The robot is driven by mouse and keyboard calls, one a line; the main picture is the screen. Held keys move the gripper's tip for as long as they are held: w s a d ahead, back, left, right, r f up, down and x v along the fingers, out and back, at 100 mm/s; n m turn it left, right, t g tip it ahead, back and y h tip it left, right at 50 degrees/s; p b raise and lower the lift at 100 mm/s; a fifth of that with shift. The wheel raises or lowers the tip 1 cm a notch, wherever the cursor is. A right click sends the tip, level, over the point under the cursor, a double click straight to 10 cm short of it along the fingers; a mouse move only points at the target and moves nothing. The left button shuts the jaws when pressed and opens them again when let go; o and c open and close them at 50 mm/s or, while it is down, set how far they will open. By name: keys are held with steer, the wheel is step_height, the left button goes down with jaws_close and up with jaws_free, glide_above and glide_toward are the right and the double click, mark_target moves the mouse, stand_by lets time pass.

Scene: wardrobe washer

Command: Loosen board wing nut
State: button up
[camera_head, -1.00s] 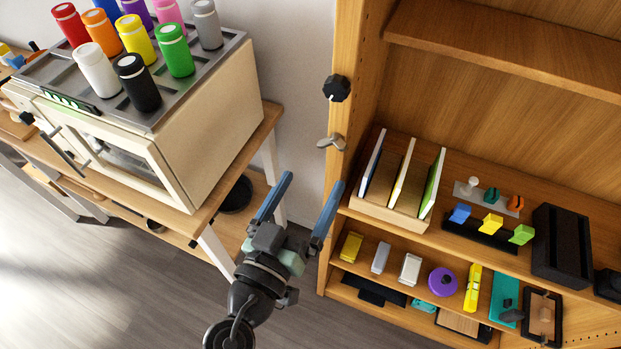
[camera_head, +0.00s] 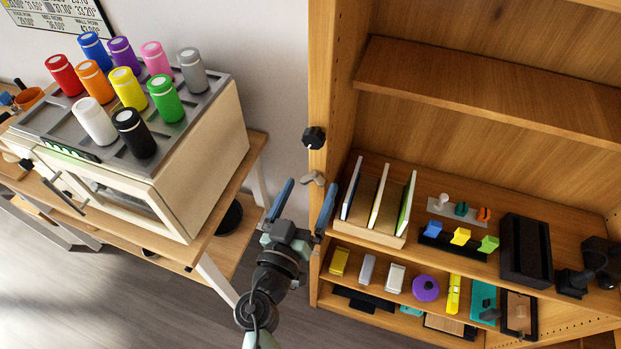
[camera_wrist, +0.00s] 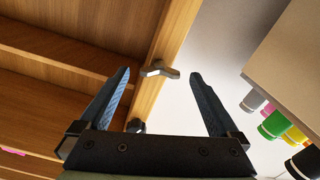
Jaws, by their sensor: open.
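The wing nut (camera_head: 314,178) is a small grey metal piece with two wings on the front edge of the wooden cabinet's left side board (camera_head: 322,100). It also shows in the wrist view (camera_wrist: 160,69), beyond the fingertips and between them. My gripper (camera_head: 306,188) is open and empty, with two blue fingers pointing up towards the wing nut. In the wrist view my gripper (camera_wrist: 158,74) has its fingers wide apart. They do not appear to touch the wing nut. A black knob (camera_head: 314,138) sits above the wing nut on the same board edge.
Shelves at right hold a book rack (camera_head: 370,228), a black tray (camera_head: 526,250) and several small items. At left, a table carries a cream machine (camera_head: 205,165) with several coloured bottles on top. Open floor (camera_head: 60,290) lies at lower left.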

steer(key=shift+x, duration=0.8)
steer(key=c, duration=1.4)
steer(key=shift+f+n, duration=0.1)
steer(key=shift+n, duration=0.2)
